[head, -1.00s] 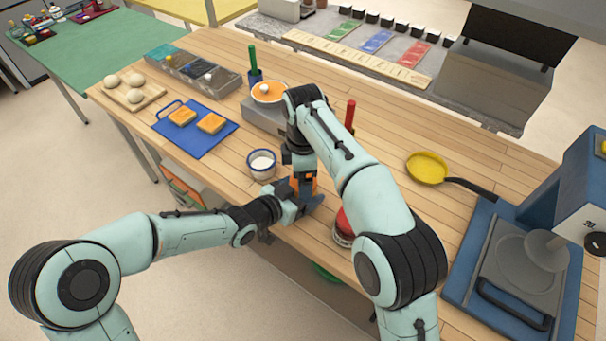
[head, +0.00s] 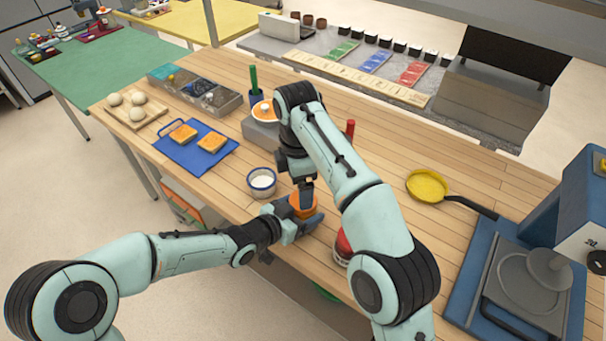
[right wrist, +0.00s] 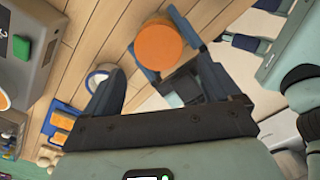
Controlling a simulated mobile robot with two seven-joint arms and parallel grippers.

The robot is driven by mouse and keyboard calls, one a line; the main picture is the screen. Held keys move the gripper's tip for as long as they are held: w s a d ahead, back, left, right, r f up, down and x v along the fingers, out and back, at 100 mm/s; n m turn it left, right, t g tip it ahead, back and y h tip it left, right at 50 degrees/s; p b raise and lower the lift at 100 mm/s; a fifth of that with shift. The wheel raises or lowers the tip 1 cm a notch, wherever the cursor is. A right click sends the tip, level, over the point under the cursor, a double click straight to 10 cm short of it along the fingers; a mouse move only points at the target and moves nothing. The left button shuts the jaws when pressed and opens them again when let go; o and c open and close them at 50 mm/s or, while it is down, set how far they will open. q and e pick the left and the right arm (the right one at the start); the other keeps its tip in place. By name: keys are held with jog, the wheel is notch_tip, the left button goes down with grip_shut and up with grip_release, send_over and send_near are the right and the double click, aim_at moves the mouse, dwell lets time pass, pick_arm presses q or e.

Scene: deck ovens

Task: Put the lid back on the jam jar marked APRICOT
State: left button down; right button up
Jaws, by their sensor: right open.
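An orange round lid (head: 303,204) shows from above at the front edge of the wooden table, level on what looks like the jar; it also shows in the right wrist view (right wrist: 160,48). The jar body is mostly hidden and I cannot read a label. My left gripper (head: 303,222) has its blue-grey fingers on either side of the jar, just under the lid, and looks shut on it. My right gripper (head: 306,192) is open and empty, just above the lid. In the right wrist view the lid lies beyond its parted fingers (right wrist: 163,70).
A red-lidded jar (head: 343,243) stands right of my left gripper, partly behind my right arm. A bowl of white stuff (head: 261,181) stands to the left.

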aim_at(303, 212)
jog(key=n, duration=0.2)
jog(key=r+n, duration=0.1)
jog(key=shift+a, duration=0.25)
jog(key=shift+r+n, duration=0.25)
jog(key=shift+n, duration=0.55)
jog(key=shift+w+d+r+n, duration=0.1)
jog(key=shift+d+r+n, duration=0.3)
jog(key=shift+n, duration=0.35)
jog(key=shift+d+r+n, duration=0.25)
jog(key=shift+r+n, duration=0.15)
jog(key=shift+n, duration=0.35)
jog(key=shift+f, duration=0.1)
jog(key=shift+f, duration=3.9)
jog(key=c, duration=1.1)
jog(key=m, duration=0.9)
jog(key=shift+m, duration=0.4)
